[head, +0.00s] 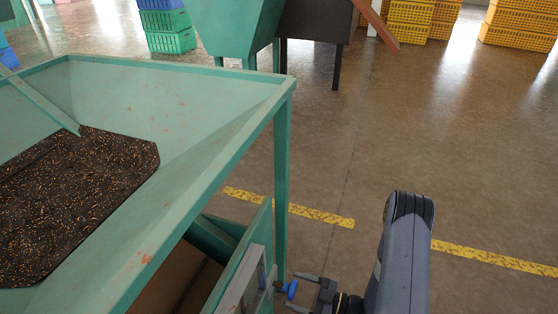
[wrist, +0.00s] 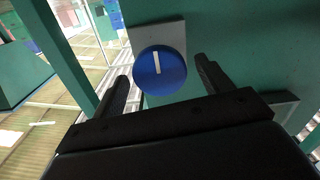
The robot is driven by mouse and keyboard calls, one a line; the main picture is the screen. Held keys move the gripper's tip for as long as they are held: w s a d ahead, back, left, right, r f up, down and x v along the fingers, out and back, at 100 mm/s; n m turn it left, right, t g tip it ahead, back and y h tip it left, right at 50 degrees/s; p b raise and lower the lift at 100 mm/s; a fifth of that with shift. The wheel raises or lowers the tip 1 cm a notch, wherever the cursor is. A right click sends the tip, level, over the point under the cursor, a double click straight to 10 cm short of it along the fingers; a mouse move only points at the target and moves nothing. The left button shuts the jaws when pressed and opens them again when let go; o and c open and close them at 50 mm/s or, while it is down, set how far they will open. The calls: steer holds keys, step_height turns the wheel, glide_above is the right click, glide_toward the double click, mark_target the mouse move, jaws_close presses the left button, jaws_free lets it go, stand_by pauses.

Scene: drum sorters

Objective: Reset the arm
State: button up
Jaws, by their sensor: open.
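My gripper (head: 308,291) is at the lower middle of the head view, beside the green machine's lower side panel. Its two fingers are apart and empty. In the wrist view my gripper (wrist: 162,88) shows open, with a round blue knob (wrist: 160,72) ahead between the fingertips. The knob has a white mark, close to upright and slightly tilted, and sits on a light grey plate (wrist: 170,38). In the head view a small blue piece (head: 291,289) shows close to my fingertips. I cannot tell whether the fingers touch the knob.
The green hopper (head: 215,165) with dark seed-strewn material (head: 75,195) fills the left side. Its corner leg (head: 282,190) stands close to my gripper. Yellow crates (head: 520,25) and green crates (head: 172,41) stand at the back. The floor to the right is open, with a yellow line (head: 490,257).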

mark_target(287, 289)
steer(key=shift+x, duration=1.8)
steer(key=p+v, duration=0.1)
steer(key=v, duration=1)
steer(key=b+x, duration=0.1)
steer(key=x, duration=0.9)
steer(key=shift+a, duration=0.4)
steer(key=shift+w+a+b, duration=0.15)
steer(key=shift+b, duration=0.15)
steer(key=n, duration=0.5)
steer(key=n+b, duration=0.1)
steer(key=n, duration=0.3)
steer(key=shift+n, duration=0.4)
steer(key=n+b, duration=0.1)
steer(key=n, duration=0.3)
steer(key=shift+f+n, duration=0.15)
steer(key=shift+n, duration=0.25)
steer(key=n+b, duration=0.1)
steer(key=n, duration=0.3)
